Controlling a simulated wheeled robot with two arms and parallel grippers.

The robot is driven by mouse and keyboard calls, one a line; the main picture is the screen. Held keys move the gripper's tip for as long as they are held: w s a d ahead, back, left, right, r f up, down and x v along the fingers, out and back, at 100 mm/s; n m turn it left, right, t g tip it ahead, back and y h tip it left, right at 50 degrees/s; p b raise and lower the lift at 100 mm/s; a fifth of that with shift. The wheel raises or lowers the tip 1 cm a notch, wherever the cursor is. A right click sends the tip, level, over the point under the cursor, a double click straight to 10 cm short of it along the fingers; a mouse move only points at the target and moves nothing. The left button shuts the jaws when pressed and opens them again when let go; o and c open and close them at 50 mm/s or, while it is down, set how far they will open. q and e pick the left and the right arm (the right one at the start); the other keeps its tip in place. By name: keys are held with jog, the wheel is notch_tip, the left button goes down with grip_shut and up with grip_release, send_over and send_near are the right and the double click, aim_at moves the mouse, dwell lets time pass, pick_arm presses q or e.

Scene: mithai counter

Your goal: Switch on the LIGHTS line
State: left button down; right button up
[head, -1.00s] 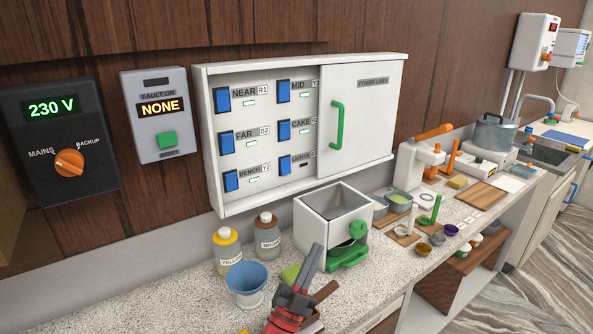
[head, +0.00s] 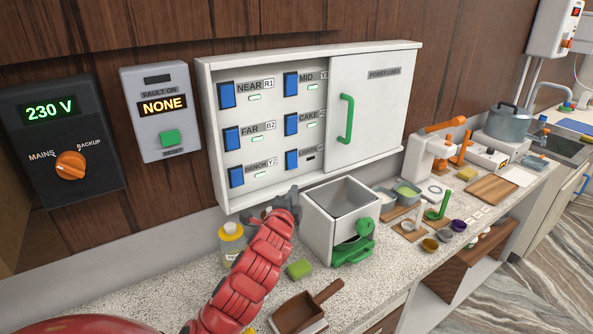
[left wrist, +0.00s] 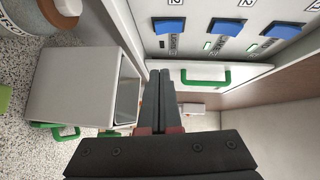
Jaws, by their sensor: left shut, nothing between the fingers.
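The LIGHTS switch (head: 291,160) is the blue rocker at the bottom of the right column in the white power panel (head: 208,130). The small indicator (head: 311,158) beside it is dark, while the other visible indicators glow green. In the left wrist view the LIGHTS switch (left wrist: 168,25) is the leftmost blue one, also by a dark indicator. My left gripper (head: 288,195) is just below the panel's lower edge, shut and empty, apart from the switch. Its closed fingers (left wrist: 161,82) point toward the panel's lower area. My right gripper is not in view.
The sliding door (head: 375,110) with a green handle (head: 346,119) covers the panel's right half. An open white box (head: 318,225) stands right of my gripper. A brown scoop (head: 297,314) lies in front.

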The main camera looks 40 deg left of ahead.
pick_arm(q)
jog(key=p, duration=0.5)
send_near(297, 166)
jog(key=w+d, duration=0.1)
jog(key=w, duration=0.3)
jog(key=shift+w+a+f+p, duration=0.1)
jog(key=shift+w+a+p, duration=0.25)
jog(key=shift+a, duration=0.45)
jog(key=shift+w+a+f+p, duration=0.1)
jog(key=shift+w+a+p, duration=0.15)
jog(key=shift+a+p, duration=0.35)
jog(key=shift+a, duration=0.15)
